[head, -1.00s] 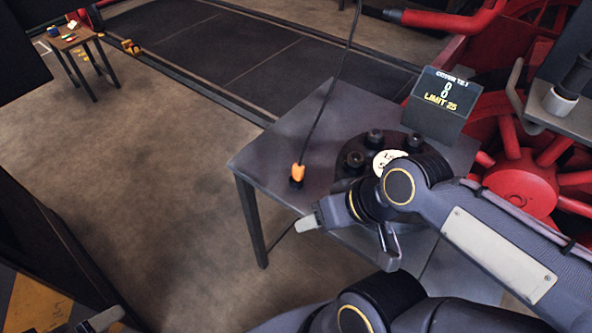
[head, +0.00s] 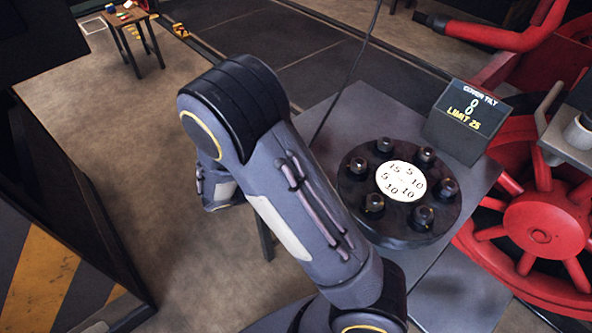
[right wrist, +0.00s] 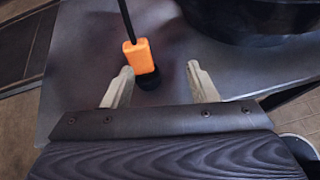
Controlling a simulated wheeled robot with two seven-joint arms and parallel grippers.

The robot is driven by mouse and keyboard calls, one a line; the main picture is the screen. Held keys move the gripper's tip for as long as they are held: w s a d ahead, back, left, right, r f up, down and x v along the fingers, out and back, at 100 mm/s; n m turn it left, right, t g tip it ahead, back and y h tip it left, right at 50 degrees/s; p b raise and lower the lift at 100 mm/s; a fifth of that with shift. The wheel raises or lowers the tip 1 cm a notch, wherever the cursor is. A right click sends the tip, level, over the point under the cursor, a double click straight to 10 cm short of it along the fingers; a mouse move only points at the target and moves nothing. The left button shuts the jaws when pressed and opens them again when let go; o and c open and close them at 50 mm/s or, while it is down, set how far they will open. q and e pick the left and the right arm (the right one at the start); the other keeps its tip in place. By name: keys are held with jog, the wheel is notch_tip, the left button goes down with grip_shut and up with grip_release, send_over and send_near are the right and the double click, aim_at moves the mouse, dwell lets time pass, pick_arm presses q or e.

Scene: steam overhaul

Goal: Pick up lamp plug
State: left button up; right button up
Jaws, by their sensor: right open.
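The lamp plug (right wrist: 139,57) is orange with a black base and a black cable running up from its top. In the right wrist view it stands on the grey table top (right wrist: 80,80), a little beyond and between the fingertips. My right gripper (right wrist: 160,78) is open and empty, one finger on each side of the line to the plug, and no contact shows. In the head view my right arm hides the plug and the right gripper; only the thin cable (head: 347,75) shows above the arm. My left gripper cannot be made out in these views.
A round black cover (head: 415,226) with several bolts and a white numbered disc sits on the table, right of my arm. A display box (head: 467,122) stands behind it. Red wheels (head: 541,225) are at the right. A small table (head: 127,20) stands far left.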

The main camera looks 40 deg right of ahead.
jog(key=shift+w+n+t+h, duration=0.65)
jog(key=shift+w+n, duration=0.25)
jog(key=shift+w, duration=0.15)
jog(key=shift+w+d+f, duration=0.1)
jog(key=shift+w, duration=0.05)
jog(key=p+x, duration=0.1)
jog(key=x, duration=0.6)
jog(key=shift+d+f, duration=0.2)
grip_shut()
